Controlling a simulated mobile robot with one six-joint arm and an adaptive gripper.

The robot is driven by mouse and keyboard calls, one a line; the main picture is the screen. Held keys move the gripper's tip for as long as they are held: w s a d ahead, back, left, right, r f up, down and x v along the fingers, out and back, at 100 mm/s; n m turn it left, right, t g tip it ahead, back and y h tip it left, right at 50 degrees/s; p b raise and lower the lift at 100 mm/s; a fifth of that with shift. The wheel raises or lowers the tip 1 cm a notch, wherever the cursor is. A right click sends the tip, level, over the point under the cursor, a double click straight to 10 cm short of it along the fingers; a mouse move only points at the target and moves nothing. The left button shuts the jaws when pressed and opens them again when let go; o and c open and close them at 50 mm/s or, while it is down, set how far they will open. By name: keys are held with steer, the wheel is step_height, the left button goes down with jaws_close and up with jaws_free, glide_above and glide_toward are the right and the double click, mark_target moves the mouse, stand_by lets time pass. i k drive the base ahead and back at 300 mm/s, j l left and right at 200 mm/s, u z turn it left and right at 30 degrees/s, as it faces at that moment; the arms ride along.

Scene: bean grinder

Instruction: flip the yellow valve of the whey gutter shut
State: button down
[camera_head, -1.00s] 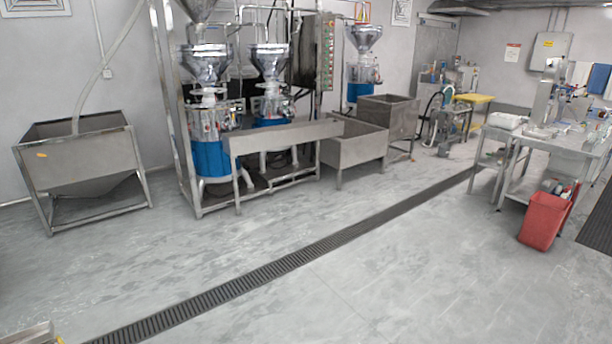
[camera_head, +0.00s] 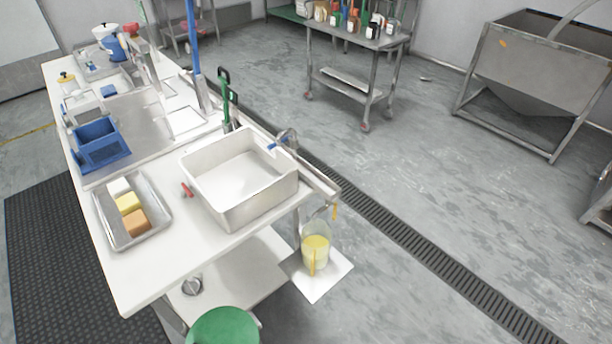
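The whey gutter (camera_head: 313,177) is a narrow metal channel along the right edge of the white worktable, in the head view. Its spout end is at the table's near right corner. The small yellow valve (camera_head: 334,211) hangs at that end, and its handle looks to point downward. It is too small to tell its exact setting. Below it a clear jug (camera_head: 316,243) holds yellow liquid and stands on a pale square plate (camera_head: 331,283). My gripper is not in view.
The worktable (camera_head: 160,272) carries a white basin (camera_head: 220,208), a tray of coloured blocks (camera_head: 108,222) and a blue box (camera_head: 97,143). A green round object (camera_head: 223,328) stands at the near edge. A floor drain (camera_head: 425,250) runs past on the right. Grey floor there is clear.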

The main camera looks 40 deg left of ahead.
mark_target(334, 212)
steer(key=i+j+u, duration=0.3)
steer(key=u, duration=0.2)
steer(key=i+u, duration=0.95)
